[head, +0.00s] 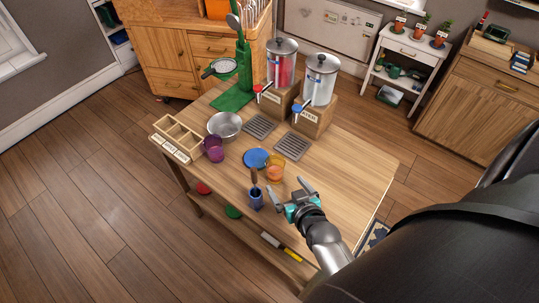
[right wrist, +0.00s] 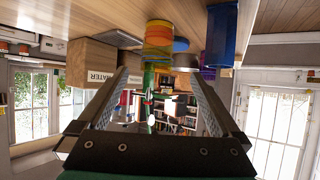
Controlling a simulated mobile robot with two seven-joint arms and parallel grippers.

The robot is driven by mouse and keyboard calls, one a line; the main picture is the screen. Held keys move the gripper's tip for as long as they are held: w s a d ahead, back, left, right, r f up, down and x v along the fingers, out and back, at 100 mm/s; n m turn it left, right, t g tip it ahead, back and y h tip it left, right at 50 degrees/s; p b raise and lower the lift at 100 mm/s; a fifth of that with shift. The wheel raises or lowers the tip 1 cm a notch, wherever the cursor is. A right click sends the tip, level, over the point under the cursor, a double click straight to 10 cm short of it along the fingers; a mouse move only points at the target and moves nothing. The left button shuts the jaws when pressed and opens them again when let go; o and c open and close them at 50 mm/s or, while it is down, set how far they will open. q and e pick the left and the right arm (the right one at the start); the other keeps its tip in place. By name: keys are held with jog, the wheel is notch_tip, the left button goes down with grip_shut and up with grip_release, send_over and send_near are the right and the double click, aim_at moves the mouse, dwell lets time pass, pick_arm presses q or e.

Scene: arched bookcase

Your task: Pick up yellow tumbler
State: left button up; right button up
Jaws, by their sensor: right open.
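The yellow tumbler (head: 274,168) looks orange-yellow and see-through. It stands upright on the wooden table, beside a blue disc. My right gripper (head: 291,188) is open and empty, just in front of the tumbler and a little to its right, with its fingers pointing toward it. In the right wrist view, which is upside down, the tumbler (right wrist: 159,36) shows beyond the gap between the fingertips (right wrist: 161,78). Its far side is hidden. My left gripper is not in view.
A blue cup with a brush (head: 256,199) stands close, left of the gripper. The blue disc (head: 256,158), purple tumblers (head: 213,148), metal bowl (head: 224,125), divided wooden box (head: 177,139) and two drink dispensers (head: 318,85) lie farther off. The table's right side (head: 350,177) is clear.

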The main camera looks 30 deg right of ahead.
aim_at(273, 164)
jog(key=b+x, duration=0.3)
jog(key=shift+d+f, duration=0.15)
jog(key=shift+f, duration=0.1)
jog(key=b+x, duration=0.4)
jog(key=x, duration=0.1)
jog(key=shift+w+f+b, duration=0.15)
jog(key=shift+w+b, duration=0.45)
jog(key=shift+b, duration=0.05)
jog(key=b+x, duration=0.4)
jog(key=shift+s+d+f, duration=0.1)
jog(key=shift+s, duration=0.05)
jog(key=shift+w+d+f+b, duration=0.15)
jog(key=shift+w+f+b, duration=0.05)
jog(key=shift+w+b, duration=0.5)
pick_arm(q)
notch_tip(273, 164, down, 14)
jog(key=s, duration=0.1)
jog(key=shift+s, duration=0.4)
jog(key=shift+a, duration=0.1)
